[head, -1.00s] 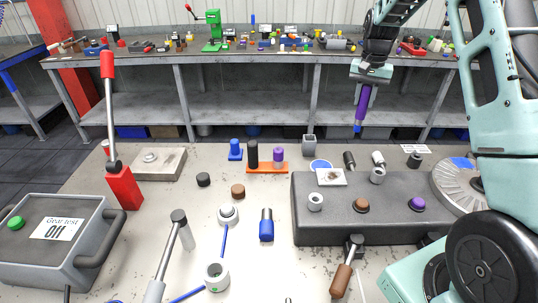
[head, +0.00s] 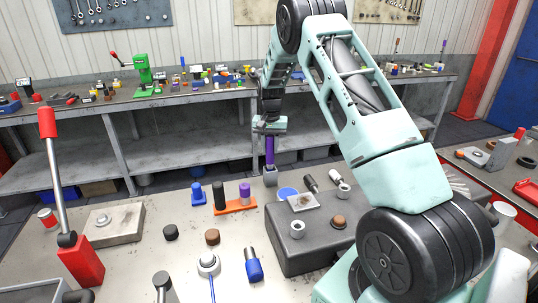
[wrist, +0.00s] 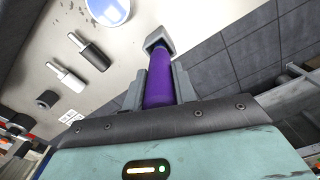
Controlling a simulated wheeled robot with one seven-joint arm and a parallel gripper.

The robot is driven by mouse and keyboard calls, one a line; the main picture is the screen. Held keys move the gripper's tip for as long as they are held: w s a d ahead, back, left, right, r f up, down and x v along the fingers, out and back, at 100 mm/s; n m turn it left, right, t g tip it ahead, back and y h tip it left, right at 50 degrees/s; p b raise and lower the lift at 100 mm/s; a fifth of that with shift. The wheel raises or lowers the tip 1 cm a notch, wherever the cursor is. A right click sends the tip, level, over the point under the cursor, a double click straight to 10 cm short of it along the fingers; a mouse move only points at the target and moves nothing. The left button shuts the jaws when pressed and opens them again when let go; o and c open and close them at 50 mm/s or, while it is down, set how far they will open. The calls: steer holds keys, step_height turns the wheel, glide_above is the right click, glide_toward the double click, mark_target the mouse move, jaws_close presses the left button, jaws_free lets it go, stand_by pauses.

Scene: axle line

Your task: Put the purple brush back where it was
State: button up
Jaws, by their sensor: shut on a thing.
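The purple brush (head: 270,152) hangs upright from my gripper (head: 270,132) at the table's far edge. My gripper is shut on it, and the brush also shows between the fingers in the wrist view (wrist: 160,80). A small grey square cup (head: 270,178) stands directly below the brush, and it shows at the brush's far end in the wrist view (wrist: 159,40). The brush's lower tip is hidden at the cup. It looks to be in the cup's mouth, but I cannot tell how deep or whether it touches bottom.
An orange rack (head: 237,207) holding a black and a purple cylinder stands left of the cup, beside a blue piece (head: 197,194). A blue-topped disc (head: 288,193) and a dark grey block (head: 310,245) lie nearer. A back bench (head: 190,95) stands beyond a gap.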

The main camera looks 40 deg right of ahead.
mark_target(270, 155)
step_height(270, 155, down, 3)
steer(key=shift+s+f+p, duration=0.1)
steer(key=shift+p, duration=0.55)
steer(key=shift+f, duration=0.25)
steer(key=shift+f, duration=0.2)
steer(key=o, duration=1)
